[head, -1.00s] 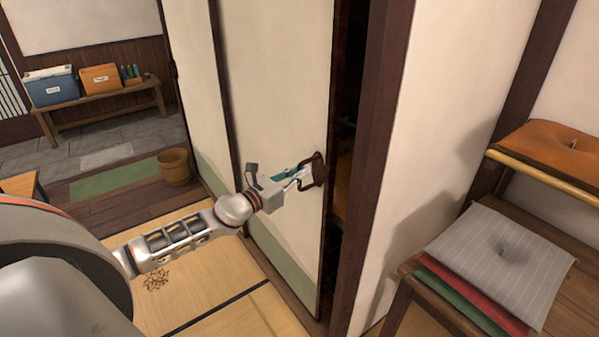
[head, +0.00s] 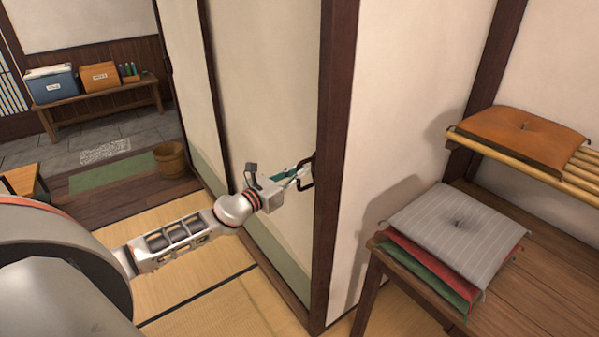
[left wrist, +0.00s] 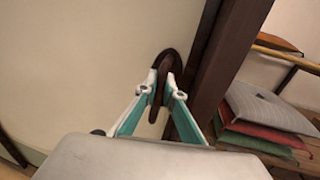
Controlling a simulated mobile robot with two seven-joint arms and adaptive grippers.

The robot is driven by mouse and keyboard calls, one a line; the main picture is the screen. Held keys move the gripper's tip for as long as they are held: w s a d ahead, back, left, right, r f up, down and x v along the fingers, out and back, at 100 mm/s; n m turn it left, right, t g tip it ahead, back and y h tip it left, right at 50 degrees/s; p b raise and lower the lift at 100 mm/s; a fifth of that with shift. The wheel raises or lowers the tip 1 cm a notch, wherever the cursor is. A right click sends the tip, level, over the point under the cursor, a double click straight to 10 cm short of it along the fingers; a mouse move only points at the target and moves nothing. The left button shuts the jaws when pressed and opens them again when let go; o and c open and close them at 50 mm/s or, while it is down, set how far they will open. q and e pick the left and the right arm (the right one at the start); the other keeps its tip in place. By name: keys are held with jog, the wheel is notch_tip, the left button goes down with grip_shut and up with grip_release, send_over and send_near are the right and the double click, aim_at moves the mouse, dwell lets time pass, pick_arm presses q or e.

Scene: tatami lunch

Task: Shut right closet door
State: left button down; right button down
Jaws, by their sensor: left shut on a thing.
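The right closet door (head: 255,108) is a cream sliding panel with a green lower band, and its right edge now meets the dark wooden post (head: 334,130). No dark gap shows between door and post in the head view. My left gripper (head: 303,176) is at the door's dark handle (head: 311,168), near the post. In the left wrist view my left gripper (left wrist: 163,92) is shut on the handle (left wrist: 169,64), with a finger on each side of it. My right gripper is not in view.
Right of the post, a wooden bench (head: 540,265) holds stacked cushions (head: 460,225), with an orange cushion (head: 522,138) on a bamboo rack above. A wooden bucket (head: 171,160) stands at the left closet panel (head: 190,70). Tatami floor (head: 205,255) in front is clear.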

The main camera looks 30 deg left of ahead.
pick_arm(q)
jog(key=shift+d, duration=0.25)
jog(key=c, duration=2.3)
grip_release()
jog(key=shift+s, duration=0.1)
jog(key=shift+o, duration=0.7)
jog(key=shift+d, duration=0.1)
jog(key=s+a, duration=0.2)
jog(key=s, duration=0.9)
jog(key=shift+s+a, duration=0.25)
jog(key=shift+s, duration=0.15)
